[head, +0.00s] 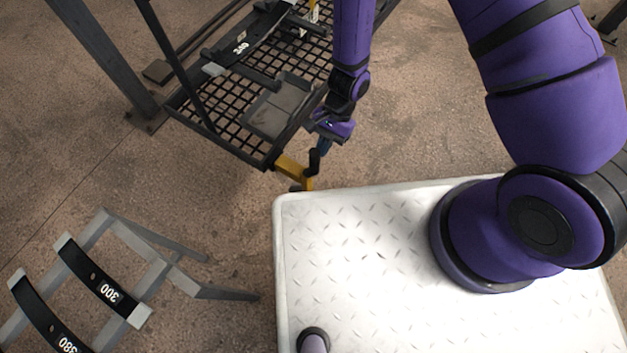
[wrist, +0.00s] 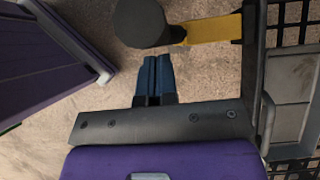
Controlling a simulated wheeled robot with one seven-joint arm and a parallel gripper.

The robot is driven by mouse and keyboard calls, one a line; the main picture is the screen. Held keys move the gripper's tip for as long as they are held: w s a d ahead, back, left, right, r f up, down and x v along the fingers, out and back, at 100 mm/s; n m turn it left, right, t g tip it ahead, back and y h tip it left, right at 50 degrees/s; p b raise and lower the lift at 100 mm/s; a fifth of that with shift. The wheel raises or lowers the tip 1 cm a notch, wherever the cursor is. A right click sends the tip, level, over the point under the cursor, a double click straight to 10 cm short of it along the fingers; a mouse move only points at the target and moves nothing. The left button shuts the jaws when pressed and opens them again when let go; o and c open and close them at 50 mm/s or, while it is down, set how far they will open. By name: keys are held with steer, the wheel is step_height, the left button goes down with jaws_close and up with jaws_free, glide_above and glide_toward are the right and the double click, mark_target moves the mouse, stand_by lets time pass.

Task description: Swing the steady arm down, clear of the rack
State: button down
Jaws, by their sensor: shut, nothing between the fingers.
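The steady arm is a short yellow bar (head: 292,170) at the near corner of the black mesh rack (head: 216,137), with a dark upright grip (head: 314,161) at its outer end. In the wrist view the yellow bar (wrist: 214,28) runs from the rack frame at right to the dark round end of the grip (wrist: 140,22). My gripper (head: 325,147) is beside the grip in the head view. In the wrist view my blue fingers (wrist: 157,74) are shut and empty, just below the grip in the picture. I cannot tell whether they touch it.
My white deck (head: 350,260) lies just in front of the rack corner. A grey tray (head: 279,106) sits on the mesh. Concrete floor (head: 190,200) is open between.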

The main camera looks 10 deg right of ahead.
steer(key=shift+s+a, duration=4.5)
steer(key=shift+s, duration=1.3)
steer(key=w+d, duration=0.3)
steer(key=w, duration=0.1)
steer(key=shift+w+d, duration=0.35)
steer(key=shift+w, duration=0.05)
